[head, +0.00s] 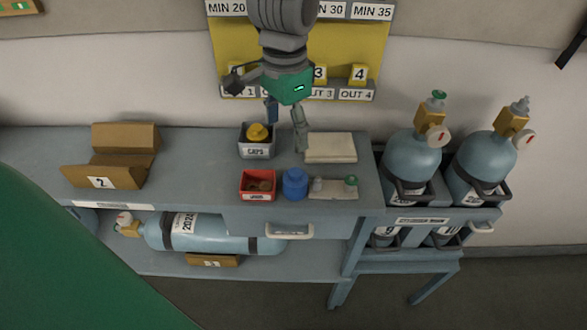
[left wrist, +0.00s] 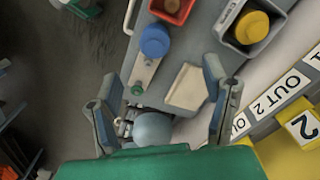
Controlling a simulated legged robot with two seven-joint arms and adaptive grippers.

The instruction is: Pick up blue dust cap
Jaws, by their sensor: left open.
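The blue dust cap (head: 295,184) is a round blue piece standing on the grey bench top, just right of a red bin. It also shows in the left wrist view (left wrist: 155,40), on the bench beyond my fingertips. My left gripper (head: 286,136) hangs above the back of the bench with its fingers apart and nothing between them. It is behind the blue cap in the head view and not touching it. Its spread fingers also show in the left wrist view (left wrist: 160,76). My right gripper is in neither view.
A grey caps bin (head: 257,152) holds a yellow cap (head: 258,132). The red bin (head: 257,185) holds small brown pieces. A pale pad (head: 330,147) and a small plate with fittings (head: 334,188) lie close by. Gas cylinders (head: 413,155) stand at right. The bench's left-middle is clear.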

